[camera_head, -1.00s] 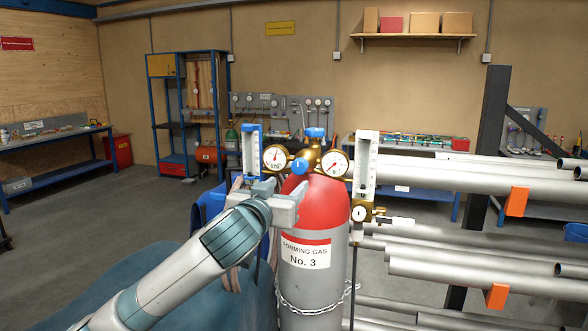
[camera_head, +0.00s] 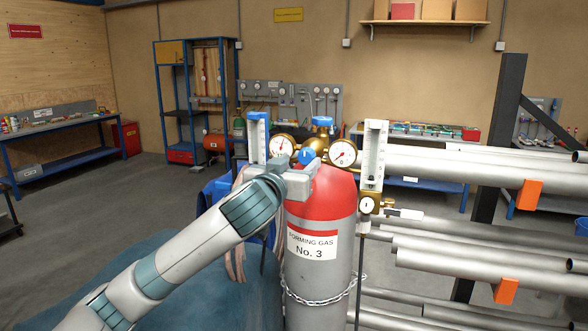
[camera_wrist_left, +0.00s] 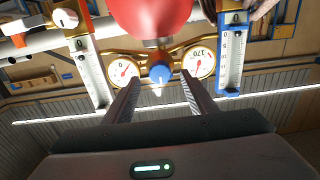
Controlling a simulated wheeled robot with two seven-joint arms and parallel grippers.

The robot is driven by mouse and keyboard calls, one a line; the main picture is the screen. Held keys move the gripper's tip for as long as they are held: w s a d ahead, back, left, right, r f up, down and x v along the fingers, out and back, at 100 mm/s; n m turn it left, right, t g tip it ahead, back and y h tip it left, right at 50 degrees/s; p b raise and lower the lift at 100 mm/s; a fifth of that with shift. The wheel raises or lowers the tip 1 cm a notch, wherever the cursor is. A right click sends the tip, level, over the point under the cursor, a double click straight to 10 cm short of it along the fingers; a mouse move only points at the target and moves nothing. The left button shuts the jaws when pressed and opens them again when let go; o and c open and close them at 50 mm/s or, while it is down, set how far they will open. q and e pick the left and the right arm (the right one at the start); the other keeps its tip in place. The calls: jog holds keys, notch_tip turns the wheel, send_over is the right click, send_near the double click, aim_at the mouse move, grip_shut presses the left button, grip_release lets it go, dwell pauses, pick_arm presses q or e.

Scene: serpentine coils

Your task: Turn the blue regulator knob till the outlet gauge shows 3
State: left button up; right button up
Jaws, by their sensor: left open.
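The blue regulator knob (camera_head: 307,156) sits on the brass regulator on top of the red-and-grey gas cylinder (camera_head: 321,252). A round gauge (camera_head: 282,147) is left of the knob and another gauge (camera_head: 343,153) is right of it. The right gauge's red needle points low left. My left gripper (camera_head: 303,176) is just below and in front of the knob. In the left wrist view its fingers (camera_wrist_left: 161,78) are open, and the knob (camera_wrist_left: 160,72) shows between their tips. I cannot tell whether the fingertips reach around it. My right gripper is out of view.
A flowmeter with a blue frame (camera_head: 258,137) stands left of the gauges, and a white one (camera_head: 373,155) stands right. Steel pipes (camera_head: 450,165) on a rack crowd the right side. A chain (camera_head: 318,300) circles the cylinder. The floor at left is open.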

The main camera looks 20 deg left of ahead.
aim_at(304, 158)
pick_arm(q)
jog(key=w, duration=0.5)
jog(key=shift+w+d, duration=0.15)
jog(key=shift+w, duration=0.1)
jog(key=shift+c, duration=0.4)
jog(key=c, duration=1.2)
jog(key=shift+r+m+p, duration=0.1)
jog(key=shift+m+p, duration=0.5)
jog(key=shift+m, duration=0.1)
jog(key=shift+c, duration=0.2)
jog(key=shift+m+p, duration=0.4)
jog(key=shift+m, duration=0.5)
